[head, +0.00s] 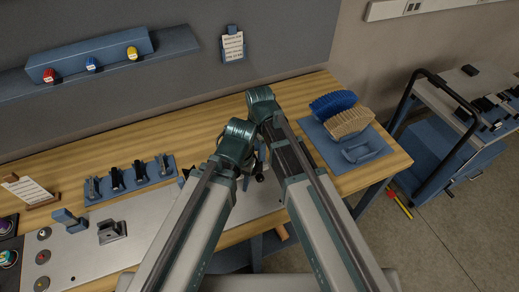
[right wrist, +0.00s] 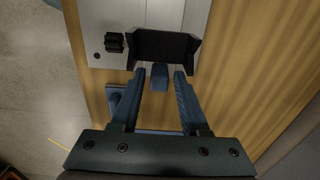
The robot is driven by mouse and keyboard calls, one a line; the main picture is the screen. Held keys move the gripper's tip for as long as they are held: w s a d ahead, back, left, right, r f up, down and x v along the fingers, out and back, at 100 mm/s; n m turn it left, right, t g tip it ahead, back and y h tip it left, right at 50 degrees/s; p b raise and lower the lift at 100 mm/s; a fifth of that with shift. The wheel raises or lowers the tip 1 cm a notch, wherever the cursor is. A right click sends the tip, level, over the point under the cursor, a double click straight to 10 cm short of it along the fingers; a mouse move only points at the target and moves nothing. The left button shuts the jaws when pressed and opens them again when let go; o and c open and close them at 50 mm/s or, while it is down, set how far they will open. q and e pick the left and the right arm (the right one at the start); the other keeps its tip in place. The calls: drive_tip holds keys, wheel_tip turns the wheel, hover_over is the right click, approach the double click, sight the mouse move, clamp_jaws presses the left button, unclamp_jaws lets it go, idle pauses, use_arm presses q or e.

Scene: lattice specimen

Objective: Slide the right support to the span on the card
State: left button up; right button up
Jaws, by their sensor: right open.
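In the right wrist view my right gripper (right wrist: 160,73) is open, with one blue finger on each side of a small blue block (right wrist: 159,80). I cannot tell whether the fingers touch it. A dark bracket with angled sides (right wrist: 163,46), seemingly the right support, lies just beyond the fingertips over the grey metal plate (right wrist: 110,16). In the head view my arms hide most of this spot, and little of my right gripper (head: 258,175) shows. A card (head: 25,190) stands in a wooden holder at the left; its text is unreadable. My left gripper's jaws are hidden.
A blue tray (head: 345,155) with blue and tan brushes sits at the bench's right end. A rack (head: 130,180) of dark clamps stands behind the plate. A clipboard (head: 233,47) hangs on the wall. A dark knob (right wrist: 115,42) is left of the bracket.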

drive_tip(key=shift+f+b, duration=0.4)
drive_tip(key=shift+f, duration=0.4)
clamp_jaws()
